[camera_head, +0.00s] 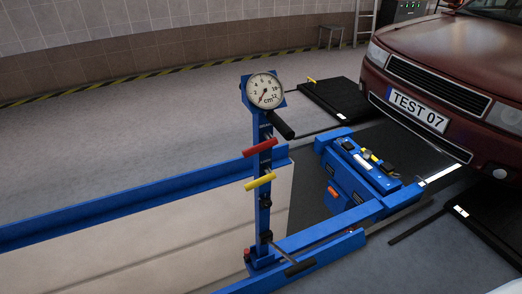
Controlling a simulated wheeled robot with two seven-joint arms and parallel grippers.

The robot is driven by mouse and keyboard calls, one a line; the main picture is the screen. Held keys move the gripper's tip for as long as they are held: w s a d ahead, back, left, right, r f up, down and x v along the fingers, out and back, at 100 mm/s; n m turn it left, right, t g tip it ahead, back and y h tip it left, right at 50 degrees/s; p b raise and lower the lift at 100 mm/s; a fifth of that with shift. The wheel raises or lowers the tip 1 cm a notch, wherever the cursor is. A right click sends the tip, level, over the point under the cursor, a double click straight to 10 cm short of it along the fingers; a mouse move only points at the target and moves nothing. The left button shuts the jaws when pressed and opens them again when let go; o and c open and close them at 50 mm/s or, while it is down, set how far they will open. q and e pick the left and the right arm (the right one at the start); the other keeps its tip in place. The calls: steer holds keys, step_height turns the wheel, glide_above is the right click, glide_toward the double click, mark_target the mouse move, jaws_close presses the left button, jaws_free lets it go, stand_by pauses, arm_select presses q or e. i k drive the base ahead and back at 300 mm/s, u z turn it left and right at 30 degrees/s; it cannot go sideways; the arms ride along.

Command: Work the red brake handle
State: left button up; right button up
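The red brake handle (260,148) sticks out to the left from the upper part of a blue upright post (265,210). It is tilted, with its right end a little higher. A similar yellow handle (260,181) sits below it on the same post. A round dial gauge (264,91) marked in cm is at the top of the post, with a black handle (281,124) just under it. Neither of my grippers shows in the head view, and nothing is seen touching the red handle.
A blue jack unit (356,170) stands right of the post, near a dark red car (455,65) with plate TEST 07. Blue rails (140,203) edge a pit left of the post. Black plates (350,98) lie on the floor. The air around the handles looks clear.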

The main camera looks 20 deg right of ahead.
mark_target(272, 141)
steer(key=z, duration=0.55)
steer(key=k, duration=1.3)
steer(key=u, duration=0.3)
steer(key=i, duration=0.7)
steer(key=u, duration=0.55)
steer(key=i, duration=1)
steer(key=z, duration=0.45)
